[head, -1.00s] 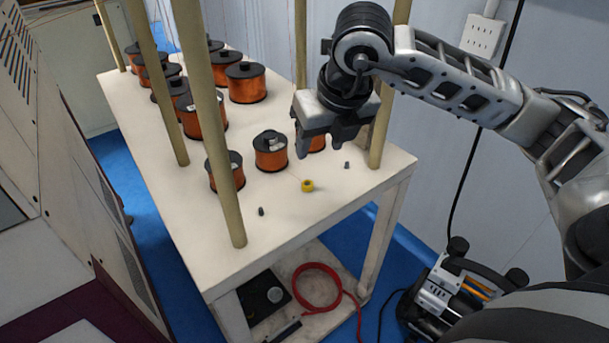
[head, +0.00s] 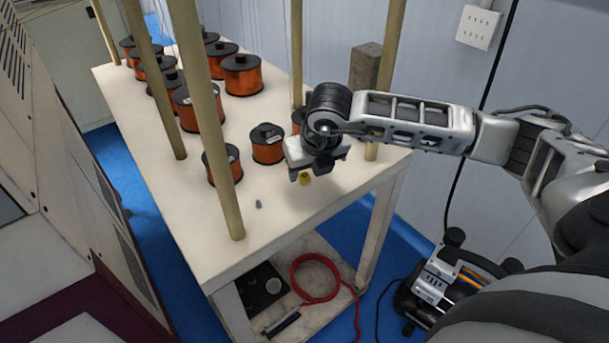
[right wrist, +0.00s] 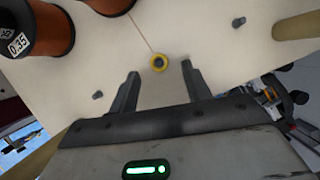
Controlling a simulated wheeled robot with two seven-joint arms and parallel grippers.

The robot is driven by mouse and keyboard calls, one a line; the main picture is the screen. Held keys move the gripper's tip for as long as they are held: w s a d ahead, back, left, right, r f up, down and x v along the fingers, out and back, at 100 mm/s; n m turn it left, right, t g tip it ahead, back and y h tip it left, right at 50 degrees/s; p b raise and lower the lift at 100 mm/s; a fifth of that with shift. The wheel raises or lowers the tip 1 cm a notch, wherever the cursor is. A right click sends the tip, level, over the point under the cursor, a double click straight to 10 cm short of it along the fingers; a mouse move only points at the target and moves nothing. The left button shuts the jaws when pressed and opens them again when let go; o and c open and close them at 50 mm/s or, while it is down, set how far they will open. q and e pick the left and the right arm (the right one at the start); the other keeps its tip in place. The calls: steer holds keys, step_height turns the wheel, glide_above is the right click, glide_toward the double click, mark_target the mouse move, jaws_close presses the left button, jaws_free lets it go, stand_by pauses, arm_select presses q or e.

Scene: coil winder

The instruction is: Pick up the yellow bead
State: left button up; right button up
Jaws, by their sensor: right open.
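The yellow bead (head: 305,179) lies on the white table top (head: 288,218) near its front right part, partly hidden by my right gripper in the head view. In the right wrist view the bead (right wrist: 158,63) is a small yellow ring with a dark centre, a little beyond the fingertips and roughly between their lines. My right gripper (head: 306,176) is over the bead in the head view. In the right wrist view my right gripper (right wrist: 160,72) has its two fingers wide apart with nothing between them. My left gripper is not in view.
Copper wire spools stand left of the bead, the nearest one (head: 267,145) close by. A small grey piece (head: 258,204) lies on the table, and another (right wrist: 239,22) shows in the wrist view. Tan posts (head: 212,110) rise from the table. A thin wire runs near the bead.

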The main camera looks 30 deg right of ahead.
mark_target(305, 178)
steer(key=shift+x, duration=1.1)
steer(key=c, duration=1)
steer(key=shift+c, duration=0.2)
